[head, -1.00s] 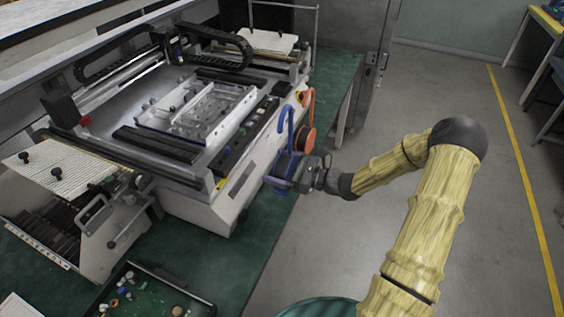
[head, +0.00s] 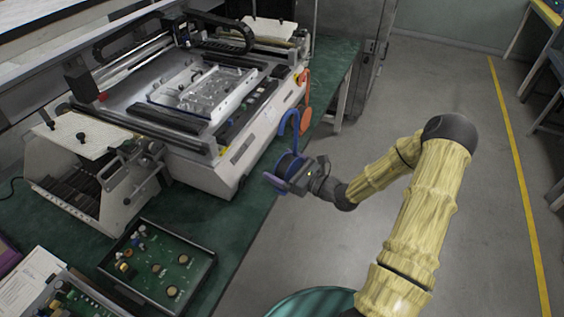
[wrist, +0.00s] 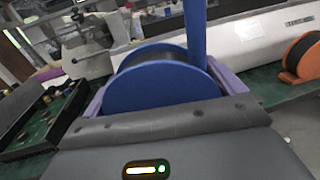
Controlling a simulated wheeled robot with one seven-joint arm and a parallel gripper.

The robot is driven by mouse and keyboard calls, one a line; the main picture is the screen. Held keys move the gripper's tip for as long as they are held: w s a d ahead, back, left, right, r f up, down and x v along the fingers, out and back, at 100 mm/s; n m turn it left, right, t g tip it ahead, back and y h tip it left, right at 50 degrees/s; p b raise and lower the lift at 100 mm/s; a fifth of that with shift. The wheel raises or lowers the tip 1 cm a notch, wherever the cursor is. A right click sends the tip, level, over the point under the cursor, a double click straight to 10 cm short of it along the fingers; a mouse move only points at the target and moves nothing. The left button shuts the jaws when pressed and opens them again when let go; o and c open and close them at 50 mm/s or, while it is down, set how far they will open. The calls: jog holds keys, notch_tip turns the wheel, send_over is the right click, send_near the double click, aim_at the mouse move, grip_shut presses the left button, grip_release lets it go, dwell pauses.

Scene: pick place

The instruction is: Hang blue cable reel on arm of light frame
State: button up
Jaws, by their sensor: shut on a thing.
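The blue cable reel (head: 286,166), with its tall blue hook (head: 290,122) upward, is held off the bench at its front edge in the head view. My gripper (head: 294,179) is shut on it. In the wrist view the reel's round blue flange (wrist: 163,86) stands between my purple fingers, with dark cable behind the flange. The upper part of the hook is cut off by the top of the wrist view. I cannot make out the light frame or its arm with certainty in either view.
An orange reel (head: 304,114) with a hook stands beyond the blue one, beside the large white machine (head: 215,165). A parts tray (head: 205,278) lies on the green bench at the front. Open grey floor (head: 450,95) lies to the right.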

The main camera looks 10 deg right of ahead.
jog(key=shift+s+f+m+t+h+p, duration=0.35)
jog(key=shift+f+m+t+h+p, duration=0.3)
jog(key=shift+m+t+h, duration=0.2)
jog(key=s+f+m+h+p, duration=0.1)
jog(key=f+h, duration=0.1)
jog(key=f+m+t+h, duration=0.1)
jog(key=h, duration=0.1)
jog(key=s+d+f+m+t+h+p, duration=0.1)
jog(key=f+m+h, duration=0.1)
jog(key=shift+s+f+t+p, duration=0.25)
jog(key=shift+s+f+p, duration=0.1)
jog(key=s+f+m+h+p, duration=0.1)
jog(key=s+f+m+h, duration=0.2)
jog(key=s+f+h, duration=0.1)
jog(key=shift+d+f+t, duration=0.25)
jog(key=shift+f+t, duration=0.05)
jog(key=shift+f, duration=0.15)
jog(key=shift+s+h, duration=0.1)
jog(key=shift+h, duration=0.15)
